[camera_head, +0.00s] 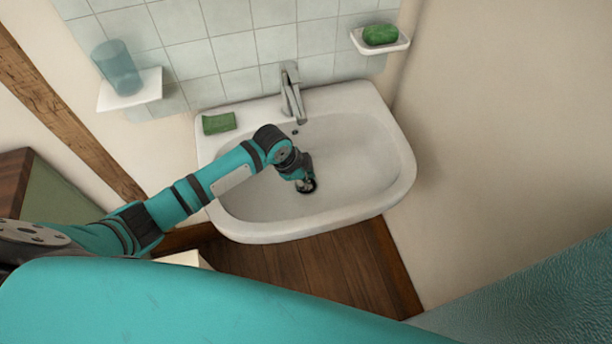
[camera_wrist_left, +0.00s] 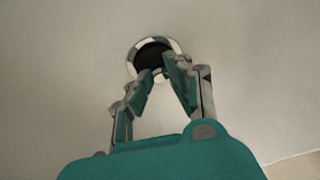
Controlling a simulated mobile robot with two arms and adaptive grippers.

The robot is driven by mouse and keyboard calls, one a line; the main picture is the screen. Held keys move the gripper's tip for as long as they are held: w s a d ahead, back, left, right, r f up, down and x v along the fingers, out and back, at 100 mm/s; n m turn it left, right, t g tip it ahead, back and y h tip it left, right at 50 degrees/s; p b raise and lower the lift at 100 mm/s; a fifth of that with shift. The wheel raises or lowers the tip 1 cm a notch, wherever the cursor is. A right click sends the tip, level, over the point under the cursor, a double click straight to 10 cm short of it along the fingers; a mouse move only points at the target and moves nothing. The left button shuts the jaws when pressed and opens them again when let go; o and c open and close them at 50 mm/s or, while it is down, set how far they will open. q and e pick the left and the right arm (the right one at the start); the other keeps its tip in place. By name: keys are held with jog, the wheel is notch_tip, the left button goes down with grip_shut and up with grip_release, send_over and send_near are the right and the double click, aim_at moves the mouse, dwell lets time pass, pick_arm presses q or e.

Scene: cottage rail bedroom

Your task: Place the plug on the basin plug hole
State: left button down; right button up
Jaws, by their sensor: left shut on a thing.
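The white basin (camera_head: 365,165) is on the tiled wall. My left gripper (camera_head: 304,181) reaches down into the bowl at its plug hole (camera_head: 309,187), which the fingers partly cover. In the left wrist view the plug hole (camera_wrist_left: 134,58) shows as a pale and grey ring with a dark middle, just beyond the fingertips. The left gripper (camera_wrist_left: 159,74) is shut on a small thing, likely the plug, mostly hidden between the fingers. I cannot tell whether it touches the hole. My right gripper is not in view.
A chrome tap (camera_head: 291,92) stands at the basin's back edge, close behind the left wrist. A green sponge (camera_head: 219,123) lies on the left rim. Wall holders carry a blue cup (camera_head: 118,68) and green soap (camera_head: 380,34). The bowl's right side is clear.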

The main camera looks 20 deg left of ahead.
pick_arm(q)
jog(key=c, duration=1.2)
grip_release()
jog(key=shift+f, duration=0.1)
jog(key=shift+c, duration=0.2)
jog(key=v, duration=1.2)
jog(key=shift+r, duration=0.2)
jog(key=shift+w, duration=0.1)
